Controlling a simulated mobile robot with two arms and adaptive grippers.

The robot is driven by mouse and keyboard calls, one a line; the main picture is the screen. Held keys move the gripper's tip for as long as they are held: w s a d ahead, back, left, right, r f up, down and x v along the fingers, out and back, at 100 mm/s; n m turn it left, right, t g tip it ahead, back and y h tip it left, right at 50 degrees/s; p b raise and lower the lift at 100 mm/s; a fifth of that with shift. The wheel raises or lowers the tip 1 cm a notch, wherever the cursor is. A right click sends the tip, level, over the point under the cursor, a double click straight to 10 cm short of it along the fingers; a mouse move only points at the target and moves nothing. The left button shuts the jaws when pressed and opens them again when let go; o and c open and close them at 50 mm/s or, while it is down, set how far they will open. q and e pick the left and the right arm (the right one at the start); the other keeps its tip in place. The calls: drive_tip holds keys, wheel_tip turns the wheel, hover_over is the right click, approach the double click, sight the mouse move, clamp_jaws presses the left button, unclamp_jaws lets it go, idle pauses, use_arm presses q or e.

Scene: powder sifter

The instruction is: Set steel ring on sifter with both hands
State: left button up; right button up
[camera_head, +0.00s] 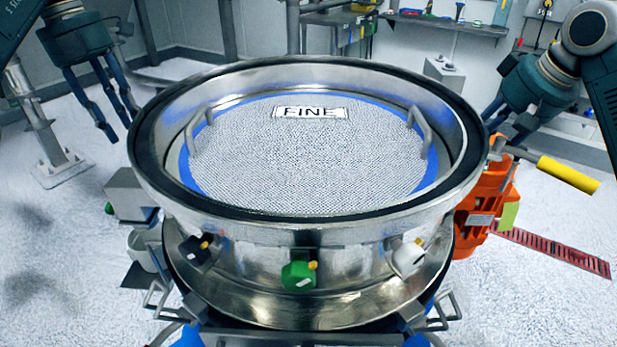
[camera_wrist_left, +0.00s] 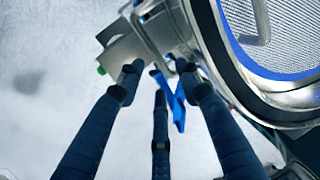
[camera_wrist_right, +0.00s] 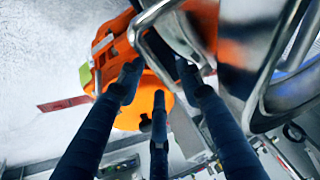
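A wide steel ring (camera_head: 310,233) with a black band along its rim stands level on top of the round sifter (camera_head: 300,312). I cannot tell whether it is a separate piece from the sifter wall. Inside it lies a blue-rimmed mesh screen (camera_head: 300,165) marked FINE, with two upright handles. My left gripper (camera_head: 110,120) hangs left of the ring, fingers down, open and empty. In the left wrist view its fingers (camera_wrist_left: 158,80) are spread beside the ring's edge. My right gripper (camera_head: 512,130) is right of the ring; its spread fingers (camera_wrist_right: 157,82) show empty in the right wrist view, near a metal loop (camera_wrist_right: 165,30).
An orange motor (camera_head: 487,205) stands right of the sifter, with a yellow-ended bar (camera_head: 567,174) beside it. A green knob (camera_head: 298,275) and other fittings stick out at the front. A workbench (camera_head: 445,24) stands at the back wall.

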drive_tip(key=v, duration=1.2)
drive_tip(key=shift+w, duration=0.1)
